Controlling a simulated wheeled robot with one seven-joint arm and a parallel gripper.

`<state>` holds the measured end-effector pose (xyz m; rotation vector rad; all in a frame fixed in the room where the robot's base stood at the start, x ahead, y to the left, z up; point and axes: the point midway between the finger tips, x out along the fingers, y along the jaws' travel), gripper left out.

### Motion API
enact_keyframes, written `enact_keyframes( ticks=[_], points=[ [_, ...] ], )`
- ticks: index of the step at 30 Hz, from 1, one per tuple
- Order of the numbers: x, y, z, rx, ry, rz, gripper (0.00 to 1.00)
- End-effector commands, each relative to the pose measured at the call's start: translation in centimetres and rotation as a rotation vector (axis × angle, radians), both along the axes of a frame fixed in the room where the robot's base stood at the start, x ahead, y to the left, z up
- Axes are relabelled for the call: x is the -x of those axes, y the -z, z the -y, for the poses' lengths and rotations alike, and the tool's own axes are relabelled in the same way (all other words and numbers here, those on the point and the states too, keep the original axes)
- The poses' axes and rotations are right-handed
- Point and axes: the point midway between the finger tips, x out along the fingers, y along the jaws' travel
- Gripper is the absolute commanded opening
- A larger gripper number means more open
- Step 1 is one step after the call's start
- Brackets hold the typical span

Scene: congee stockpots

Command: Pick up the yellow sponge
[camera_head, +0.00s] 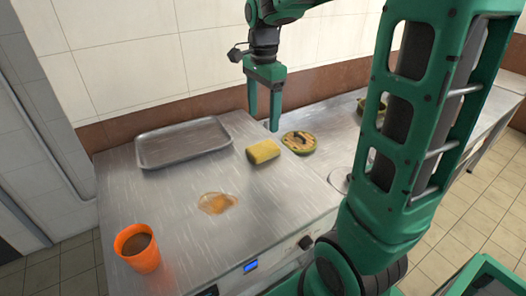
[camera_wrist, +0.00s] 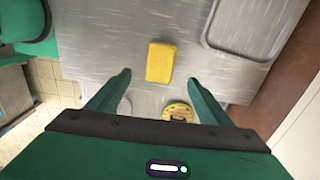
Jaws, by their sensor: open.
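A yellow sponge (camera_head: 263,151) lies flat on the steel counter, right of the counter's middle in the head view. It also shows in the wrist view (camera_wrist: 160,62), beyond my fingertips and between their lines. My gripper (camera_head: 263,122) is open and empty, fingers pointing down, above the back part of the counter behind the sponge. In the wrist view my gripper (camera_wrist: 160,78) shows both fingers spread wide, with nothing between them. The sponge is not touched and is fully visible.
A grey metal tray (camera_head: 184,143) lies at the back left. A round yellow-rimmed object (camera_head: 299,142) sits just right of the sponge. An orange cup (camera_head: 137,247) with brown contents stands at the front left. A brown spill (camera_head: 217,203) lies in front of the sponge.

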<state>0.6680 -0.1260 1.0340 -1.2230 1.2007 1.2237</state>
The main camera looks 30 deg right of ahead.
Motion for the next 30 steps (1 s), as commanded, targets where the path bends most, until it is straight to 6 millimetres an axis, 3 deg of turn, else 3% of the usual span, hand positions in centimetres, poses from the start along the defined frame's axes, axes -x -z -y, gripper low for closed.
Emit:
enact_keyframes(
  ticks=[9, 17, 24, 30],
  points=[
    [-0.1, 4.1, 0.0, -0.001, 0.013, -0.004, 0.73],
    [-0.1, 5.9, 0.1, 0.0, 0.013, -0.002, 0.73],
    [-0.2, 9.1, 0.3, -0.001, 0.013, -0.004, 0.73],
    [-0.2, 10.7, 0.3, 0.0, 0.013, -0.001, 0.73]
  ],
)
